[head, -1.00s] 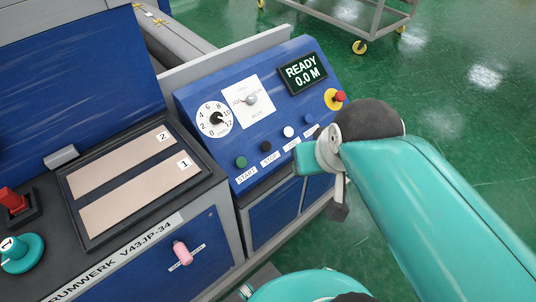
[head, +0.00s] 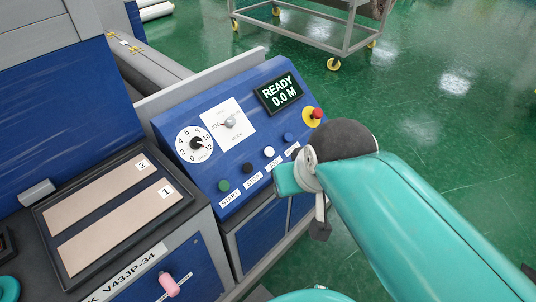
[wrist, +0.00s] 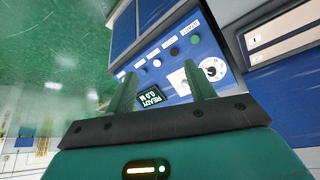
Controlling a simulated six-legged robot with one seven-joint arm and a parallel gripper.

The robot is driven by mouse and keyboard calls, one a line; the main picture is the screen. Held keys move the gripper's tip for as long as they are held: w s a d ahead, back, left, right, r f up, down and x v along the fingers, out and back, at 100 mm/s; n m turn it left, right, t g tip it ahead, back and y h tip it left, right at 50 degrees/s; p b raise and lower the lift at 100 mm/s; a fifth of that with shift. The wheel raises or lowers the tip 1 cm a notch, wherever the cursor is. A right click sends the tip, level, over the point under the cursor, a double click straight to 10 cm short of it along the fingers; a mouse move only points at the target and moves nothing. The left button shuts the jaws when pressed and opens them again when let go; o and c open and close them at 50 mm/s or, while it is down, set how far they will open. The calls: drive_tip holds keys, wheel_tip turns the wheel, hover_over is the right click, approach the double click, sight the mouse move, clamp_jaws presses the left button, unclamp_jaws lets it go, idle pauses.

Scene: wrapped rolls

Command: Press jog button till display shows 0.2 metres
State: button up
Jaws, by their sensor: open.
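The display (head: 279,93) on the blue sloped control panel (head: 232,137) reads READY 0.0 M; it also shows upside down in the wrist view (wrist: 150,97). A row of buttons runs below it: green START (head: 224,185), black STOP (head: 247,168), a white button (head: 268,152) whose small label looks like JOG, and a blue button (head: 289,137). The white button also shows in the wrist view (wrist: 157,62). My gripper (wrist: 160,68) is open and empty, its two fingers apart, facing the panel. In the head view my arm hides much of the gripper.
A numbered dial (head: 196,144), a selector on a white plate (head: 228,122) and a red emergency button on yellow (head: 316,114) are also on the panel. A tray marked 1 and 2 (head: 110,210) lies left. A cart (head: 320,30) stands behind on the green floor.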

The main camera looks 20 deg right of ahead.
idle(0.3)
clamp_jaws()
idle(1.6)
